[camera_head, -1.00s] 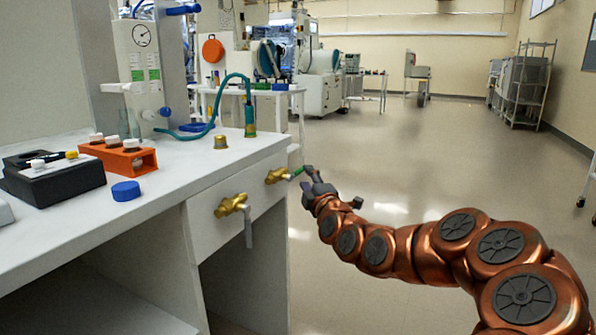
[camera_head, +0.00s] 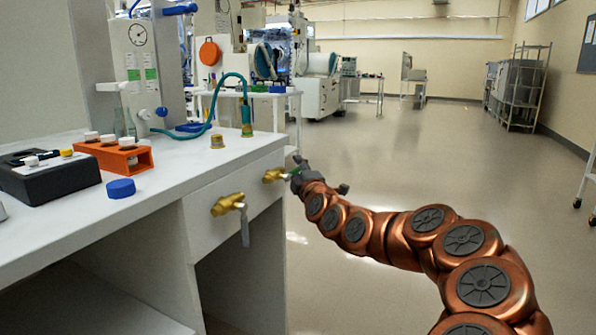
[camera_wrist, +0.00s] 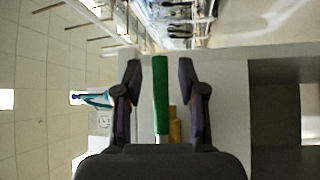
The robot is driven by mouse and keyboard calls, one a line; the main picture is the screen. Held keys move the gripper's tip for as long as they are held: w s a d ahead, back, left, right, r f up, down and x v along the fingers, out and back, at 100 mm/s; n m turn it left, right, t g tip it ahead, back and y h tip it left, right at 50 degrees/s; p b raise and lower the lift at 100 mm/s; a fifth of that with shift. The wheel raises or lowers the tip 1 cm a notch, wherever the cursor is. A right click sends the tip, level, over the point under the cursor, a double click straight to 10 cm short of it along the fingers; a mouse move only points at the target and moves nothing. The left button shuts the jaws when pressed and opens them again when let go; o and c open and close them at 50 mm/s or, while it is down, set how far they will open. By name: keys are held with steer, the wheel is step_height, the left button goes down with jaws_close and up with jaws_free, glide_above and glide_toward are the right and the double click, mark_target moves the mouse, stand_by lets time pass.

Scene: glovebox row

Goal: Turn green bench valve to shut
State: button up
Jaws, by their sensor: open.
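The green bench valve is a brass body (camera_head: 273,176) on the front panel of the white bench, with a green lever pointing out to the right. In the wrist view the green lever (camera_wrist: 160,95) stands between the two dark fingers of my gripper (camera_wrist: 160,72), with a gap on each side. Part of the brass body (camera_wrist: 174,128) shows behind it. My gripper is open around the lever. In the head view my gripper (camera_head: 299,172) is at the bench's right corner and hides most of the lever.
A second brass valve (camera_head: 228,204) with a grey lever hanging down is on the same panel, left of the green one. On the bench top (camera_head: 190,172) are an orange rack (camera_head: 135,158), a blue cap (camera_head: 121,188) and a black box (camera_head: 50,180).

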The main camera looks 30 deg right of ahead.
jaws_close()
stand_by(0.3)
stand_by(0.4)
